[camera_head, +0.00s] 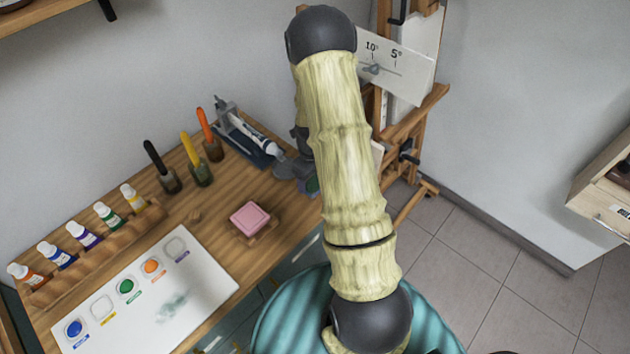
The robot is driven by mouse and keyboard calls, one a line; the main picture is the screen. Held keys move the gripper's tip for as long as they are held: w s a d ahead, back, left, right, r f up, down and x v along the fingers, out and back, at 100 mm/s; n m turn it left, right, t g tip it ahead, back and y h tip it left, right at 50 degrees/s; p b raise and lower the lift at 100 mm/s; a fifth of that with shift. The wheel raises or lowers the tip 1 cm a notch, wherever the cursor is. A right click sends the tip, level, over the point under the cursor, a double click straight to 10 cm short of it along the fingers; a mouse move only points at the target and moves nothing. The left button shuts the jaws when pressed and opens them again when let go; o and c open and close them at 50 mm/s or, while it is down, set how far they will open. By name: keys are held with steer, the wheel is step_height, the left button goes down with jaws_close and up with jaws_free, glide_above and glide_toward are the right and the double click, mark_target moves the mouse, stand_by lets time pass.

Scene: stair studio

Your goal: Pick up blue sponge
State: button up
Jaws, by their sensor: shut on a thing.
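My gripper (300,172) is at the right end of the wooden desk, low over its edge and partly hidden behind my arm. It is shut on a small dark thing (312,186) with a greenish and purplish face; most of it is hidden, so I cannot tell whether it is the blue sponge. No clearly blue sponge shows. A pink sponge-like block (250,217) sits on a small wooden holder on the desk, left of my gripper and apart from it.
A white palette board (205,283) with paint wells lies at the desk's front left. Behind it are a wooden rack of paint bottles (84,235), several brush jars (200,172) and a dark tray (245,140) holding a white tool. An easel (410,125) stands right of the desk; a teal round seat (285,315) is in front.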

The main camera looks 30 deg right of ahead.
mark_target(311, 179)
step_height(311, 179, up, 8)
steer(key=shift+f+b, duration=0.2)
steer(key=shift+b, duration=0.35)
steer(key=o, duration=0.3)
steer(key=shift+c, duration=0.7)
